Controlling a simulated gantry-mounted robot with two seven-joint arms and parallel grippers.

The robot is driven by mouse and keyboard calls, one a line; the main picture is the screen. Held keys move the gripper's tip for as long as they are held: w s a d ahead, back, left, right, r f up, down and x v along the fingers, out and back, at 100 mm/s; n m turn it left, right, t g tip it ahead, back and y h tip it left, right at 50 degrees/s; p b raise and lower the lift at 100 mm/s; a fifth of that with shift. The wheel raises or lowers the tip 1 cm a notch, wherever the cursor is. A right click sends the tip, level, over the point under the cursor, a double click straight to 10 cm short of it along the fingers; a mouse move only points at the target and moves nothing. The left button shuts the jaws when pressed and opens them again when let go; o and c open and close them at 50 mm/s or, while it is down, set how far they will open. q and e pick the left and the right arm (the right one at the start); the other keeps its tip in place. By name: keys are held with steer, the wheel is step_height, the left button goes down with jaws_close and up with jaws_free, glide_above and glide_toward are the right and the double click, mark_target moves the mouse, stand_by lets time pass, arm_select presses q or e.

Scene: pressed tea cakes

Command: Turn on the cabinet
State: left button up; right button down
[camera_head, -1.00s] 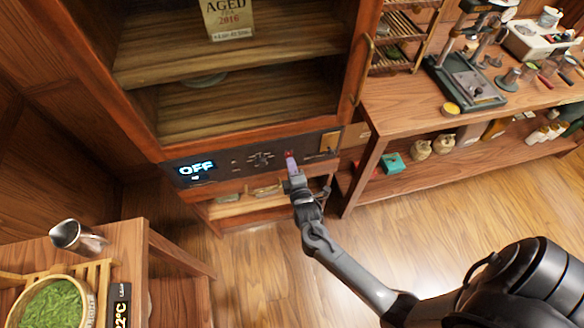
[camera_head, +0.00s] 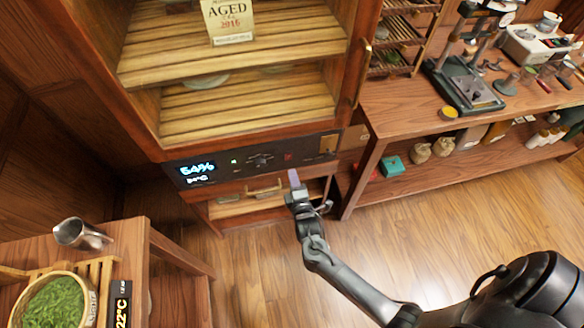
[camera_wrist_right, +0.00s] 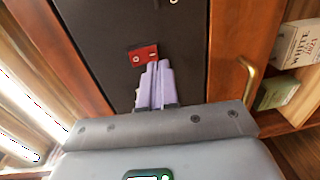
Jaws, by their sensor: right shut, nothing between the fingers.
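The wooden cabinet (camera_head: 140,110) stands at the back, its shelves brightly lit. Its dark control panel (camera_head: 222,164) has a display (camera_head: 197,172) that reads 54% with a temperature line below, and a small green light beside it. A red switch (camera_head: 288,157) sits on the right part of the panel; it also shows in the right wrist view (camera_wrist_right: 143,54). My right gripper (camera_head: 294,178) is just below the panel, apart from the switch in the head view. Its purple fingers (camera_wrist_right: 155,83) are shut and empty, pointing toward the switch. My left gripper is not in view.
A wooden workbench (camera_head: 400,110) with a press and jars stands right of the cabinet. A side table (camera_head: 130,240) at lower left holds a metal pitcher (camera_head: 80,234) and a basket of green leaves (camera_head: 52,303). Open floor lies between.

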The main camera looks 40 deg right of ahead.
steer(key=f+v, duration=0.2)
steer(key=v, duration=0.7)
steer(key=shift+s+a+p, duration=0.2)
steer(key=shift+s+p, duration=0.15)
steer(key=shift+p, duration=0.1)
steer(key=shift+r, duration=0.1)
